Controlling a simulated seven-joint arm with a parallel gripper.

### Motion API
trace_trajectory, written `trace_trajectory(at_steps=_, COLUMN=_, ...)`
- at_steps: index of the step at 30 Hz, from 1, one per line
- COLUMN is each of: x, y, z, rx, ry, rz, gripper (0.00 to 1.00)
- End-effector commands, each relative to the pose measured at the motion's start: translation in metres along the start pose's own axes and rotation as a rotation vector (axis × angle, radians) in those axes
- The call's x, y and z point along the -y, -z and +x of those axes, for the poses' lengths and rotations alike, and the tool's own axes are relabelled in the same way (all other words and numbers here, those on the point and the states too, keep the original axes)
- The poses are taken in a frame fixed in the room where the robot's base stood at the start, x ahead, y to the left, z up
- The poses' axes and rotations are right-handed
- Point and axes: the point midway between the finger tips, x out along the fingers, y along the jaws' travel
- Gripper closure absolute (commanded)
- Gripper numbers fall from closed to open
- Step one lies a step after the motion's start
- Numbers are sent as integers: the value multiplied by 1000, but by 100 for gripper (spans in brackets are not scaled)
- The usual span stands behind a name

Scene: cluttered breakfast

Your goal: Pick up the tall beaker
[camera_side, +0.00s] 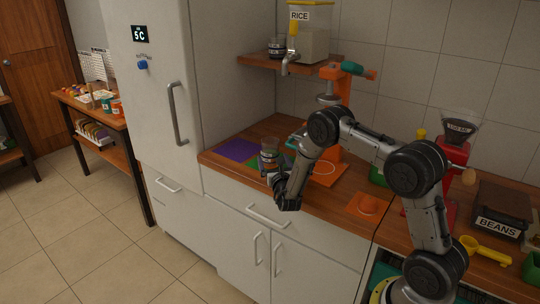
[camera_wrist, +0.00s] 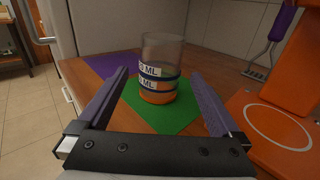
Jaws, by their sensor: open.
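The tall beaker (camera_wrist: 161,52) is a clear cylinder with labelled bands reading ML and an orange band low down. It stands upright on a green mat (camera_wrist: 152,116) in the wrist view. In the side view the beaker (camera_side: 269,157) stands near the counter's front left. My gripper (camera_wrist: 155,92) is open and empty in the wrist view, its two purple-grey fingers pointing toward the beaker, one on each side of it. The beaker appears beyond or at the fingertips; contact is not clear. In the side view my gripper (camera_side: 282,180) is beside the beaker, partly hidden by my wrist.
A purple mat (camera_side: 238,150) lies left of the green one. An orange stand with a white ring (camera_wrist: 278,126) is close on the right. A rice dispenser (camera_side: 309,30) sits on a shelf behind. The fridge (camera_side: 155,90) borders the counter on the left.

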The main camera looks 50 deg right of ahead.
Motion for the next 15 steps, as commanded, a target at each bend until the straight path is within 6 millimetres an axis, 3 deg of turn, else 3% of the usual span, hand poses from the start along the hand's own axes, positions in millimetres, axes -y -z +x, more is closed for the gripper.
trace_trajectory(at_steps=15, x=1, y=1, z=54, rx=0, ry=2, rz=1, gripper=0)
